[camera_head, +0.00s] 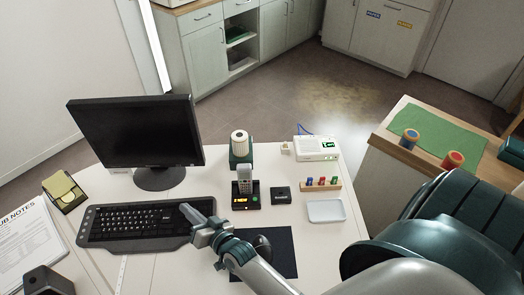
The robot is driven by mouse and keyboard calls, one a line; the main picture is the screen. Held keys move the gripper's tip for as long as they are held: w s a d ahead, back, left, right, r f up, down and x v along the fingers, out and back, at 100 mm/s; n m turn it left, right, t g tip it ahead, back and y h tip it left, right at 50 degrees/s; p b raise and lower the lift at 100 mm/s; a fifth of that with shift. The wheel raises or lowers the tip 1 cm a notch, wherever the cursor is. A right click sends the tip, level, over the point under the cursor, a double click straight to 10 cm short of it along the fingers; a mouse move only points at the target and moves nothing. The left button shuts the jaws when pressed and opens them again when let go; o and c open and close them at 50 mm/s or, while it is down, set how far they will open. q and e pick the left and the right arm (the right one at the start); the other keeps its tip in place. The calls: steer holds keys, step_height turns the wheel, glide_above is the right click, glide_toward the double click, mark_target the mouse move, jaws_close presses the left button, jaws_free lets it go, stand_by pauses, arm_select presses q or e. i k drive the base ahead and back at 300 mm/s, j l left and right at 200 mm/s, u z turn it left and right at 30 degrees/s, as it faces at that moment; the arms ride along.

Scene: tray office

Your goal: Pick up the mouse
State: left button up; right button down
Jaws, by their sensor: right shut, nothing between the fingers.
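The mouse (262,244) is dark and sits on a black mouse pad (281,262) at the front middle of the white desk. My right forearm crosses in front of the pad and hides part of both. My right gripper (187,210) is shut and empty. It shows over the right end of the black keyboard (130,219), to the left of the mouse and apart from it. My left gripper does not show.
A monitor (135,130) stands at the back left. A small device with a lit display (245,200), a black box (281,195), colored pegs (321,183) and a pale tray (326,211) stand beyond the pad. A dark block (47,282) is at the front left.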

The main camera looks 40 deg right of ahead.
mark_target(263, 247)
steer(key=k+j, duration=1)
